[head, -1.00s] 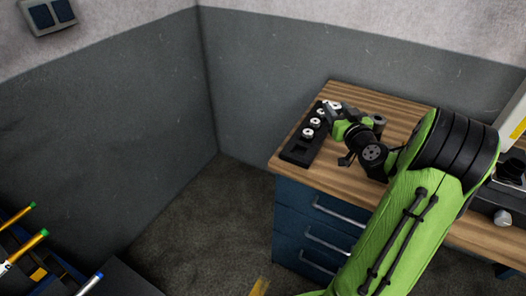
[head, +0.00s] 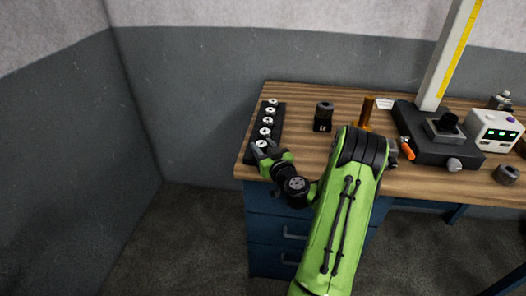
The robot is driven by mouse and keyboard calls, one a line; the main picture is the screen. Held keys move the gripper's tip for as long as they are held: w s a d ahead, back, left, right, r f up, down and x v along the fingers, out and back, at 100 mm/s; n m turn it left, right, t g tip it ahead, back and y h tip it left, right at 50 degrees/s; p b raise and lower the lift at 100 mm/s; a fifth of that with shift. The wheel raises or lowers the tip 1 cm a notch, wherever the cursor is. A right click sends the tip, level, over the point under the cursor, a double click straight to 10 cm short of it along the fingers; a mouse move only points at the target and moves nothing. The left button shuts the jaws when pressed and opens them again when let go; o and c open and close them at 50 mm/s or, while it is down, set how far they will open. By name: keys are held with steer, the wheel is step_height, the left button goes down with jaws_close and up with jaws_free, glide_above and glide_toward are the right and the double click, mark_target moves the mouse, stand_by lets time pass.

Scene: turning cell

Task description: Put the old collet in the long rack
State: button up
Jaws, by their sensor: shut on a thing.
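The long rack (head: 278,118) is a narrow black block at the left end of the wooden bench. Several small silvery collets stand in a row along it. My gripper (head: 263,148) is at the rack's near end, reaching in from the front right. It is shut on the nearest collet (head: 261,143), taken to be the old collet, at the near slot. The fingers partly hide that collet, so I cannot tell whether it is fully seated or just above the slot.
Right of the rack stand a dark cylindrical holder (head: 323,117) and an amber post (head: 366,112). Farther right are a black-based fixture with a tall column (head: 447,60), a white box with a green display (head: 494,130) and a dark ring (head: 507,174). Bench between rack and holder is clear.

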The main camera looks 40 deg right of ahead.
steer(key=shift+f+b, duration=0.1)
steer(key=shift+b, duration=0.2)
steer(key=o, duration=1.1)
steer(key=shift+o, duration=0.2)
steer(key=shift+r, duration=0.2)
